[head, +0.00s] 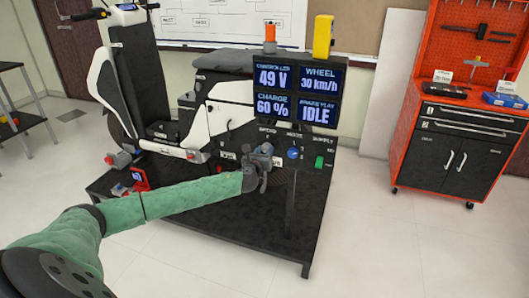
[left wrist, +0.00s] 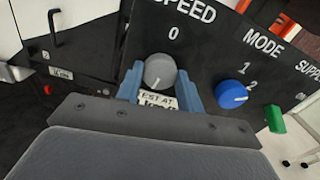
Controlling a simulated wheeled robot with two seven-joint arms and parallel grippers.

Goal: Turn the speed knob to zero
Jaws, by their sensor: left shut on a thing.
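The speed knob (left wrist: 159,72) is a grey round knob under the label "SPEED" and a "0" mark on the black panel, seen in the left wrist view. A short dark pointer line shows on its lower face. My left gripper (left wrist: 160,88) has its two blue fingers on either side of the knob, shut on it. In the head view, my left gripper (head: 262,160) is at the panel and hides the knob. The display (head: 320,79) above the panel reads "WHEEL 30 km/h". My right gripper is not in view.
A blue mode knob (left wrist: 231,95) and a green supply switch (left wrist: 275,118) sit to the right of the speed knob.

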